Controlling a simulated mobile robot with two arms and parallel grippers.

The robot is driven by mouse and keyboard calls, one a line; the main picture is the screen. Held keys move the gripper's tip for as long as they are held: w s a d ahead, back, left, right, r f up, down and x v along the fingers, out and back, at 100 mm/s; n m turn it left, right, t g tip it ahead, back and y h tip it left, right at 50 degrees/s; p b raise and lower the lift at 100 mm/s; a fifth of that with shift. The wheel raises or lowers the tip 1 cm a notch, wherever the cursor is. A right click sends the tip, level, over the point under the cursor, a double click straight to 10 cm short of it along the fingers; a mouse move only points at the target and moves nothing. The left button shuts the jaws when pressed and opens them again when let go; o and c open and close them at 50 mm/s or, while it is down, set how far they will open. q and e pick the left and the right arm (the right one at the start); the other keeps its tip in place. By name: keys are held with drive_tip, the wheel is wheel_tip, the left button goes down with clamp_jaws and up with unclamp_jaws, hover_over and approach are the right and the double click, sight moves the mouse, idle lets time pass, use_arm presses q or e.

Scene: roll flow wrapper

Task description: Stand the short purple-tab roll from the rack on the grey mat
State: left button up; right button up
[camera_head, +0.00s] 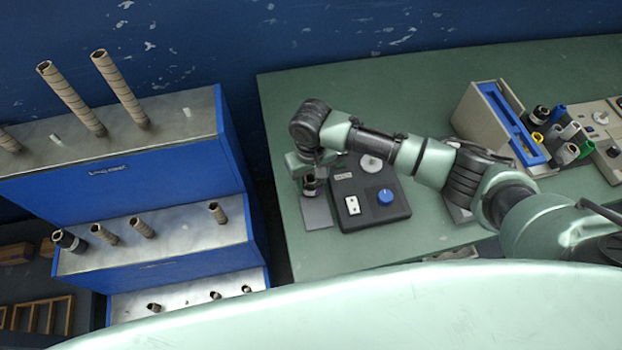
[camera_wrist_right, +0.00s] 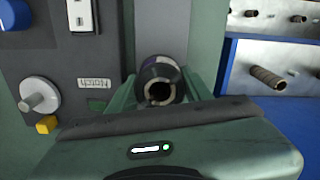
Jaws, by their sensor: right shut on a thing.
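My right gripper (camera_head: 310,178) is over the edge of the grey mat (camera_head: 317,213) on the green table. In the right wrist view its fingers (camera_wrist_right: 158,92) are shut on a short dark roll (camera_wrist_right: 150,73), seen nearly end-on with a pale ring and a hollow core. A faint purple tint shows near its rim, but the tab is not clear. The grey mat (camera_wrist_right: 160,30) lies behind the roll in that view. I cannot tell whether the roll touches the mat. The blue stepped rack (camera_head: 160,180) holds several rolls on pegs. My left gripper is out of view.
A black control box (camera_head: 368,205) with a blue knob (camera_head: 385,196) stands close beside the mat. A bin with a blue frame (camera_head: 512,122) and several coloured rolls (camera_head: 565,132) are at the right. Green table surface is clear behind my arm.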

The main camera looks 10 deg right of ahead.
drive_tip(key=o, duration=1.2)
drive_tip(key=shift+f, duration=0.1)
drive_tip(key=shift+o, duration=0.2)
wheel_tip(320, 180, up, 12)
drive_tip(key=b, duration=0.2)
